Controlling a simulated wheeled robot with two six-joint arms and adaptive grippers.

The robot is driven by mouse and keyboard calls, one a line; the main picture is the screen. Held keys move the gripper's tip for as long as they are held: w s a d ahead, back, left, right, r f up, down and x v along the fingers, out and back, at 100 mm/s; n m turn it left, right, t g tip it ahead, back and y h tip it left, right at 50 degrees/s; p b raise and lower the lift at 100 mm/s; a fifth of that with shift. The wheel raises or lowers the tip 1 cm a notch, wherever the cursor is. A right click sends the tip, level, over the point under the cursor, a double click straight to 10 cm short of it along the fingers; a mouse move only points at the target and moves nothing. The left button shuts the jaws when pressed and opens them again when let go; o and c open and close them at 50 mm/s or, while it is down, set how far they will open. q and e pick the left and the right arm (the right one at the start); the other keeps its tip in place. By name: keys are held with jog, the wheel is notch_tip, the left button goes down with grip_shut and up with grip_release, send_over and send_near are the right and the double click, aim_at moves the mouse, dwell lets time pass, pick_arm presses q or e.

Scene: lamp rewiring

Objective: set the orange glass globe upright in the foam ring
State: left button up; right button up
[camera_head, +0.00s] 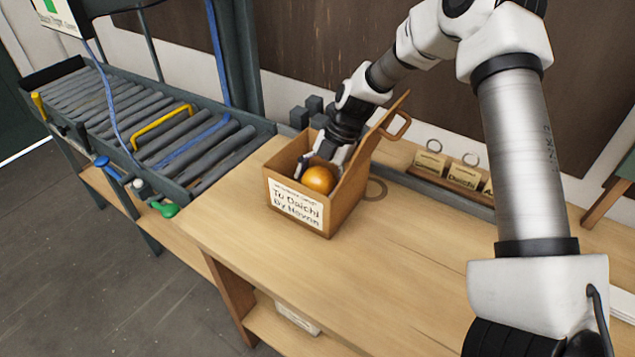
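Only the globe's upper part shows above the front wall. My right gripper (322,161) reaches down into the box from behind, with its fingers close behind and beside the globe. I cannot tell whether the fingers grip it. No foam ring is plainly visible inside the box; the globe and walls hide its floor. My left gripper is out of view.
The box stands on a wooden bench (330,268), its flap raised on the right. Labelled blocks with rings (463,173) stand at the back. A roller conveyor (170,140) lies left. The bench front is clear.

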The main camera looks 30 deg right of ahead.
dwell(0.3)
jog(key=shift+r+p, duration=0.9)
jog(key=shift+p, duration=0.1)
jog(key=shift+w+d+r+b, duration=0.15)
jog(key=shift+d+r+b, duration=0.3)
jog(key=shift+b, duration=0.15)
jog(key=b+v, duration=0.1)
jog(key=v, duration=0.9)
